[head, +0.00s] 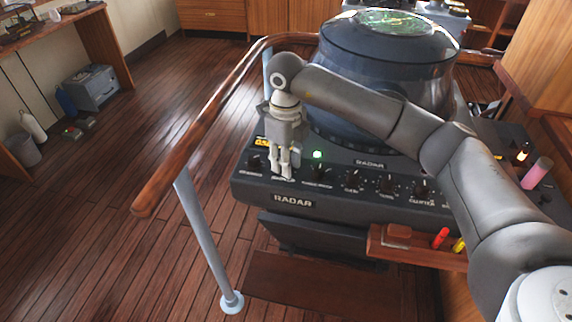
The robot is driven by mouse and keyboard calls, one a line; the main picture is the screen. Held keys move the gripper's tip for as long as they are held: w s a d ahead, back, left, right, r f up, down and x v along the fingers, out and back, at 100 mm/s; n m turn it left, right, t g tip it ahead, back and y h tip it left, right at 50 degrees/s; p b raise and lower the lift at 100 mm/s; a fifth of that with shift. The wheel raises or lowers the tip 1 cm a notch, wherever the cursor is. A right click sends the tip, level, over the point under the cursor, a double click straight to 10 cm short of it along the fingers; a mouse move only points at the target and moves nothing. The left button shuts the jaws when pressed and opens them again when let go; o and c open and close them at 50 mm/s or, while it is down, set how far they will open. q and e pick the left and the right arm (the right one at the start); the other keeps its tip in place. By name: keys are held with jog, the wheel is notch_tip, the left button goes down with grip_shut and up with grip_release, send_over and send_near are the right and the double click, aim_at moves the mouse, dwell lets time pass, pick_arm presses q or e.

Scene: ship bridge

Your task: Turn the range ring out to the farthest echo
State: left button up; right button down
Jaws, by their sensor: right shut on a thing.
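The radar console (262,184) stands right of centre with a row of dark knobs along its sloped front panel. Its round display (395,21) on the drum top glows green at the upper edge of the view, too small and slanted to read any echo or ring. My right gripper (284,174) points down and is shut on a knob at the left part of the panel. The fingers hide most of that knob and its label. A free knob (254,162) is to its left and another (319,173) to its right. My left gripper is out of view.
A green light (318,154) glows right of the gripper. A wooden handrail (205,130) on a pale post (207,240) runs left of the console. A wooden holder (397,238) with red and yellow markers is at the front right.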

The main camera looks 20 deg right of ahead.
jog(key=m+b, duration=0.1)
jog(key=m, duration=0.2)
jog(key=shift+m, duration=0.4)
jog(key=m+b, duration=0.2)
jog(key=m, duration=0.2)
jog(key=shift+m, duration=0.3)
jog(key=m, duration=0.3)
jog(key=shift+w+m+b, duration=0.1)
jog(key=shift+m+b, duration=0.2)
jog(key=shift+b, duration=0.05)
jog(key=m, duration=0.4)
jog(key=shift+m+b, duration=0.3)
jog(key=shift+b, duration=0.05)
jog(key=m, duration=0.8)
jog(key=shift+r, duration=0.1)
jog(key=m, duration=0.3)
jog(key=shift+m, duration=2.2)
